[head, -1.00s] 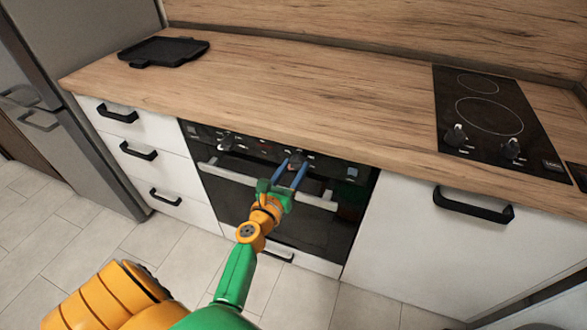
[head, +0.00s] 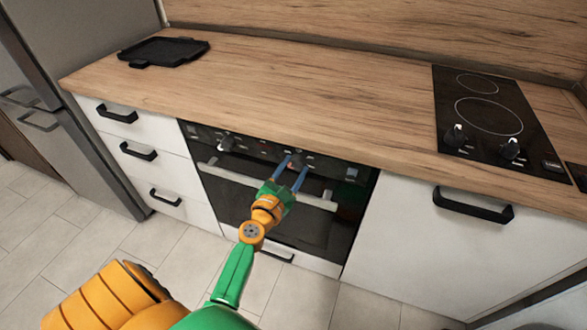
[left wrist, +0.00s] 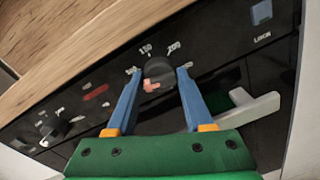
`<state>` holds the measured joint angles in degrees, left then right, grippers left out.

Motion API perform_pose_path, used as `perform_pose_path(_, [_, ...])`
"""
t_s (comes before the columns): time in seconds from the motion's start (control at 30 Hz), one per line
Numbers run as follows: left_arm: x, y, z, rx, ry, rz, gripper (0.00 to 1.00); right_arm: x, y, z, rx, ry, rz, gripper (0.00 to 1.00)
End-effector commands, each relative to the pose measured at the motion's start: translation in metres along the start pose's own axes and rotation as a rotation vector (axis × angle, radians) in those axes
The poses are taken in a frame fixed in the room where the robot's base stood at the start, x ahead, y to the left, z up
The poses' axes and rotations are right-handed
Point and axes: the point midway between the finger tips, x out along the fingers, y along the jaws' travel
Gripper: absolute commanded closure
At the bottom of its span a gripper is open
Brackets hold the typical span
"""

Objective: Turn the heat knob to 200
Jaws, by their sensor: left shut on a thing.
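The heat knob (head: 297,160) is a dark round knob on the black oven's control panel, under the counter edge. In the left wrist view the knob (left wrist: 158,72) has a reddish mark low on its face. The printed labels 150 and 200 (left wrist: 174,47) show above it, with 200 to the upper right; another label at the left is partly hidden by a finger. My left gripper (head: 294,164) has its blue fingers on either side of the knob, shut on it; they also show in the left wrist view (left wrist: 159,74). My right gripper is out of view.
Another oven knob (head: 226,143) sits left on the panel. The oven's handle bar (head: 232,178) runs just below the gripper. A dark tray (head: 163,51) lies on the wooden counter (head: 290,85); a hob (head: 488,115) with two knobs is at the right.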

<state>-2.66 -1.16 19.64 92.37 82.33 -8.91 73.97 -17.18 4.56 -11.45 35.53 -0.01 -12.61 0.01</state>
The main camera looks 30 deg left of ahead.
Motion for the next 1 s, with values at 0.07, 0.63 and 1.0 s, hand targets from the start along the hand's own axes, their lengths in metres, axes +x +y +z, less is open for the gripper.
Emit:
perform_pose_path(0.07, [0.000, 0.000, 0.001, 0.070, 0.004, 0.000, 1.00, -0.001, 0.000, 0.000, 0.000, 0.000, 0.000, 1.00])
perform_pose_path(0.63, [0.000, 0.000, 0.002, 0.611, 0.033, 0.006, 1.00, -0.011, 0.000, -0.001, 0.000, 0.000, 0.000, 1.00])
perform_pose_path(1.0, [0.000, 0.000, 0.003, 0.961, 0.051, 0.008, 1.00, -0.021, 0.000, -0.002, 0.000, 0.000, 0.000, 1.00])
